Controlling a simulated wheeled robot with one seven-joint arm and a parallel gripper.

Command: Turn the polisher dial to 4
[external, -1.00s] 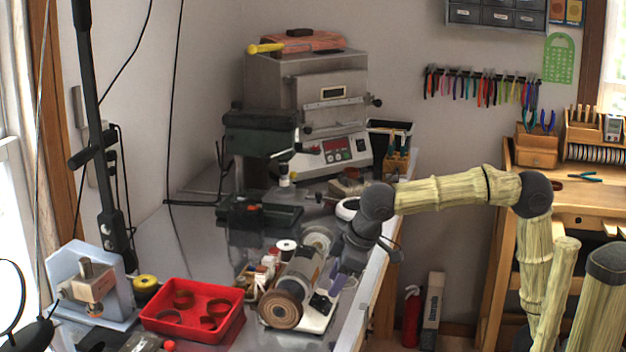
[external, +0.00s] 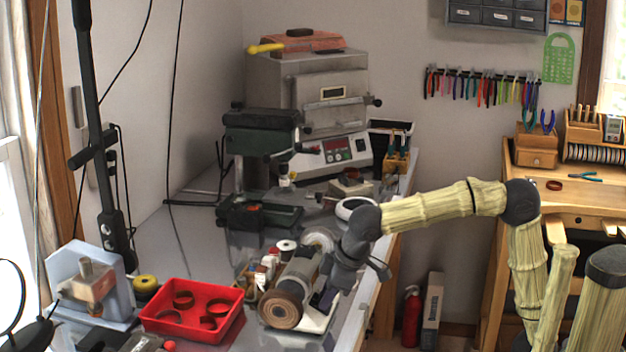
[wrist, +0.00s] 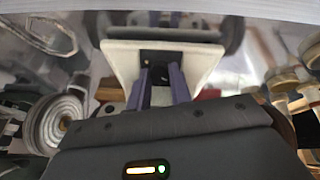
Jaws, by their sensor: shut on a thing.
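The polisher (external: 297,272) stands near the right edge of the grey bench, with a grey motor body, a brown wheel at its front end and a white base. In the wrist view its white base (wrist: 118,62) is ahead, with a small dark control panel (wrist: 160,58). My gripper (external: 326,298) is at the polisher's right side, low by the base. Its two purple fingers (wrist: 162,72) reach the panel and are shut on the dial. The dial is mostly hidden between the fingertips, and its number cannot be read.
A red tray (external: 200,322) with several brown rings is left of the polisher. Spools and small bottles (external: 268,264) stand close behind it. The bench's right edge runs beside my arm.

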